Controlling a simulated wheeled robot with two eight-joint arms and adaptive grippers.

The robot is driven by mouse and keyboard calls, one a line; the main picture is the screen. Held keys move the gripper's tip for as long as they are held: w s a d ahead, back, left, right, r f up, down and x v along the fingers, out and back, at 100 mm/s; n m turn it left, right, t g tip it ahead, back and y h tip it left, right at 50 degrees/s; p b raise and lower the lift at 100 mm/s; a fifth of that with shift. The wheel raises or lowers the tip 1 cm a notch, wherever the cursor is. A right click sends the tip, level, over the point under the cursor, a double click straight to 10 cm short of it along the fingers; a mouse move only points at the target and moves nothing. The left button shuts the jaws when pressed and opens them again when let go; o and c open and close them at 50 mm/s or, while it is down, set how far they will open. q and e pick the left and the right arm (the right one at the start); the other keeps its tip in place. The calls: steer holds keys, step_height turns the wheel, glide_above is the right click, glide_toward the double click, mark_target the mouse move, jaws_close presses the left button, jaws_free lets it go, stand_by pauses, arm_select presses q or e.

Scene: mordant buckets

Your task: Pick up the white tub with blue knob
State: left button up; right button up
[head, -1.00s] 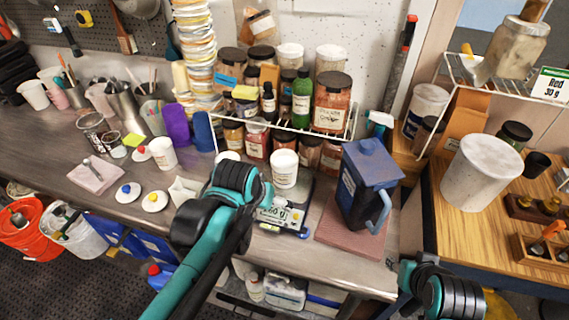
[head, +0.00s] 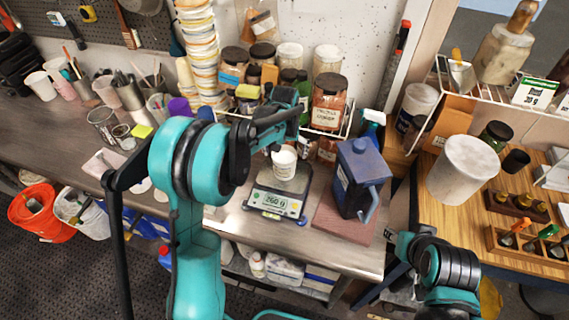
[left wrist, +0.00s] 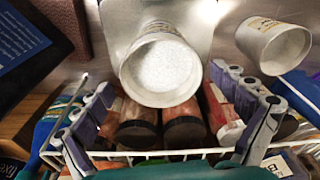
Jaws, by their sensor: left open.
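No tub in view shows a blue knob. A white tub (head: 284,163) stands upright on a scale (head: 277,197), open on top. In the left wrist view this tub (left wrist: 163,63) holds white powder. A second open white tub (left wrist: 272,45) is to its right there; in the head view my left arm covers its place. My left gripper (head: 289,112) is open and empty, above and behind the tub on the scale. In the left wrist view its fingers (left wrist: 178,98) are wide apart, with the tub beyond them. My right arm shows at lower right, but its fingers do not.
Jars stand on a white wire rack (head: 325,130) close behind the scale. A blue jug (head: 358,178) stands on a reddish board (head: 335,222) to the right. A stack of bowls (head: 198,45) is behind left.

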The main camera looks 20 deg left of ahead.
arm_select(q)
step_height(320, 180, down, 6)
steer(key=shift+w+a+r+b, duration=0.1)
steer(key=shift+a+r+b, duration=0.05)
steer(key=shift+b, duration=0.25)
steer(key=shift+c, duration=0.4)
steer(key=shift+r, duration=0.1)
steer(key=c, duration=1.6)
